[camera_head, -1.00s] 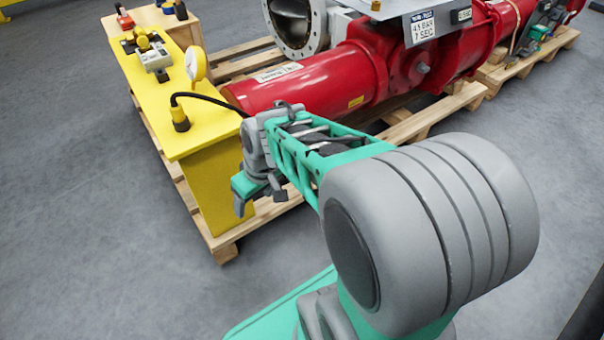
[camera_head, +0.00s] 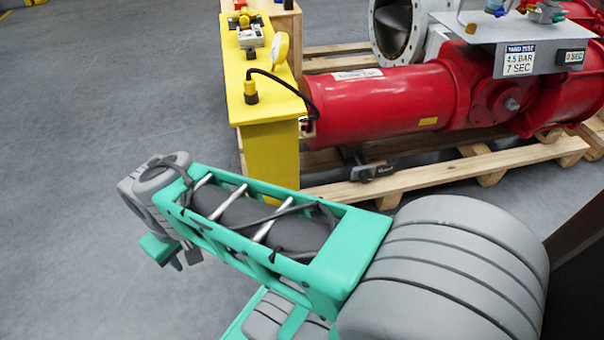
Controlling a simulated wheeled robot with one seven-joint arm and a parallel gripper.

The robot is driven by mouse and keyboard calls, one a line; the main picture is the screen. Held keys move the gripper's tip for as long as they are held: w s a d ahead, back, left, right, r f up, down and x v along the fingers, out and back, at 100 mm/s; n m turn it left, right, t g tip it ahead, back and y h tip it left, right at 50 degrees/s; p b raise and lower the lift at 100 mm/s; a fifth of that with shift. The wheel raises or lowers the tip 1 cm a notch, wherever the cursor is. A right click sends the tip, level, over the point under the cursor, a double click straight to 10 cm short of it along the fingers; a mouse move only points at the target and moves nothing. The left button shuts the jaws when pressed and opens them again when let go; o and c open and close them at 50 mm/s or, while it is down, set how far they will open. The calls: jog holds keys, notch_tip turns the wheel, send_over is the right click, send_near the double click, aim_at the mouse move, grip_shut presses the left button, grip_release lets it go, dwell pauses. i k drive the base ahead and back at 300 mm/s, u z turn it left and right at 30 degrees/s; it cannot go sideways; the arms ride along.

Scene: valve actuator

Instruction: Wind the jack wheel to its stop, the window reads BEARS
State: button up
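The red valve actuator (camera_head: 385,100) lies on a wooden pallet across the upper right. I cannot make out a jack wheel or a window reading BEARS. A dark bracket with a small block (camera_head: 374,170) sits low in front of the red cylinder, at the pallet's front edge; I cannot tell what it is. My gripper (camera_head: 184,260) is at the lower left, over bare floor, apart from the actuator and the yellow stand. Its fingers are small and partly hidden by the wrist, and nothing shows between them.
A grey panel carries a sign (camera_head: 519,60) reading 4.5 BAR, 7 SEC and a small 0 SEC display (camera_head: 574,56). The pallet (camera_head: 440,178) juts out in front. Floor at left is clear.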

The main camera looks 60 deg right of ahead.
aim_at(365, 176)
jog(key=u, duration=1.6)
jog(key=k, duration=0.6)
jog(key=z, duration=2.45)
